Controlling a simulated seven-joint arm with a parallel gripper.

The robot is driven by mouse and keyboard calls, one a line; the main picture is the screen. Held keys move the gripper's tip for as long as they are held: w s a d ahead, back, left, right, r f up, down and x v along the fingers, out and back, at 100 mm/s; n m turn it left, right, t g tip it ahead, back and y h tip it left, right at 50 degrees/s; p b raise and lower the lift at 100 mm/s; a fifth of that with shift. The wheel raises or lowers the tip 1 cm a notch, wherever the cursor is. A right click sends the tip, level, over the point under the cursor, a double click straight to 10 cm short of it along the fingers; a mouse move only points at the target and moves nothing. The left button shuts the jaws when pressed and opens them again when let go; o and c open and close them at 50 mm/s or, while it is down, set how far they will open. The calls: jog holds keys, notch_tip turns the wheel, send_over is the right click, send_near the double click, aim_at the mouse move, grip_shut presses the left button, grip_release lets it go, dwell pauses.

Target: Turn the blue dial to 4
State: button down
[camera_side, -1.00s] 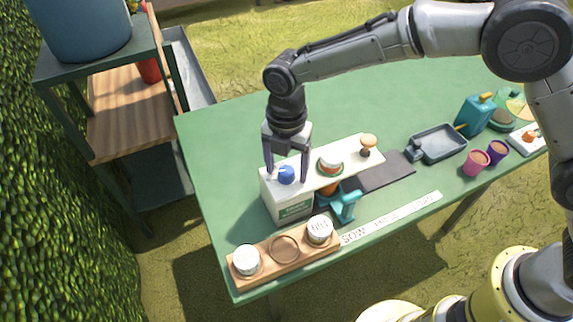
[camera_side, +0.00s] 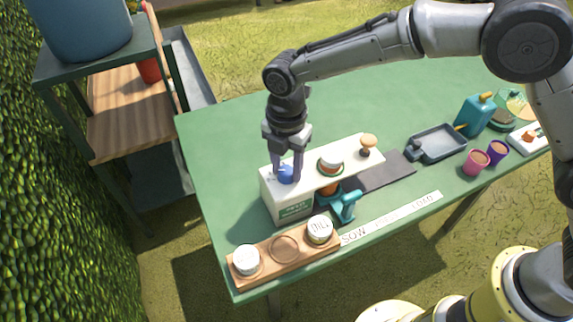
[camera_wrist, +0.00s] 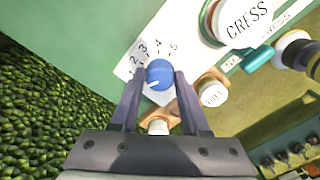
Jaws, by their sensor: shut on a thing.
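The blue dial (camera_side: 286,174) sits on top of the left end of a white box (camera_side: 268,187). My gripper (camera_side: 286,178) points down with its fingers shut on the dial's sides. In the wrist view the dial (camera_wrist: 159,72) lies between the fingertips of my gripper (camera_wrist: 158,78). Printed numbers 2, 3, 4 and 5 show in an arc around the dial's upper side. A white mark shows on the dial's lower left part; I cannot tell which number the dial is set to.
A round red and white tin (camera_side: 331,160) and a knob with an orange-tan cap (camera_side: 368,142) are on the same box. A wooden holder (camera_side: 262,277) with white-lidded jars stands in front. A teal device (camera_side: 343,204) is beside the box. Green tabletop behind is clear.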

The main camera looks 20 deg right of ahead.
jog(key=m, duration=1)
jog(key=shift+m, duration=0.4)
jog(key=m, duration=0.5)
jog(key=shift+r, duration=0.1)
jog(key=m, duration=0.6)
jog(key=shift+c, duration=2)
grip_release()
